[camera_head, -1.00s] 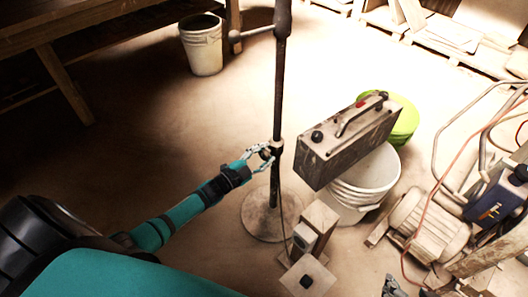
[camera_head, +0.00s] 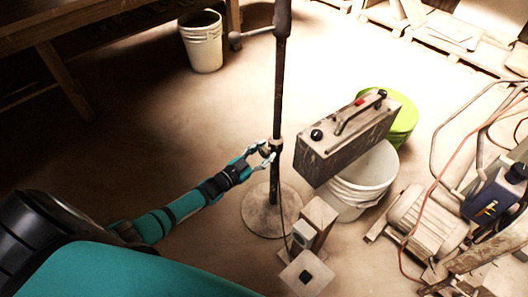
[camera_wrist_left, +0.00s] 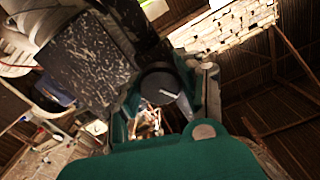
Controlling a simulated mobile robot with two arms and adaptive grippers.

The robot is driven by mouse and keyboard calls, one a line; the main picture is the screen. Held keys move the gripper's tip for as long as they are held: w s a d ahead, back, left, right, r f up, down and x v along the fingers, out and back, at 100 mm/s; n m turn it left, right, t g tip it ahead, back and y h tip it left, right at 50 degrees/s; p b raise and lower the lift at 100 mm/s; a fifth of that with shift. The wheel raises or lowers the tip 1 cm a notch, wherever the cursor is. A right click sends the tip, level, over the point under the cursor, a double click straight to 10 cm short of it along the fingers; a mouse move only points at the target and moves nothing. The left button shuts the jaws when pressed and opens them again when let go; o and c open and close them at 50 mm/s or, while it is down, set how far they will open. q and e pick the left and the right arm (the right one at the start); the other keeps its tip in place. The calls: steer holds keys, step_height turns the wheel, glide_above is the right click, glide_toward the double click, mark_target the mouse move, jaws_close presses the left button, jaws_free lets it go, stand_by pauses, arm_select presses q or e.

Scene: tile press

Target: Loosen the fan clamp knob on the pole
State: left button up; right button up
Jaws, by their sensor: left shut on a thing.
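The dark pole (camera_head: 280,85) stands upright on a round base plate (camera_head: 257,222) in the head view. A clamp collar (camera_head: 276,146) sits low on it. My left gripper (camera_head: 268,153) reaches in from the left, its fingers at the collar's near-left side. In the left wrist view, the round black clamp knob (camera_wrist_left: 160,83) with a pale line across its face is between the fingers of my left gripper (camera_wrist_left: 172,92), which is shut on it. The fingers partly hide the knob, and it is too small to make out in the head view. My right gripper is not in view.
A dusty box (camera_head: 345,140) with a handle is close right of the pole, above a white bucket (camera_head: 365,180). A green bucket (camera_head: 402,122) is behind it. Wooden blocks (camera_head: 318,222) stand in front. Another white bucket (camera_head: 203,45) is at the back. Floor left of the pole is clear.

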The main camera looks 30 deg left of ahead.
arm_select(q)
steer(key=shift+f, duration=0.1)
steer(key=o, duration=1.2)
steer(key=v, duration=1.2)
steer(key=shift+a, duration=0.1)
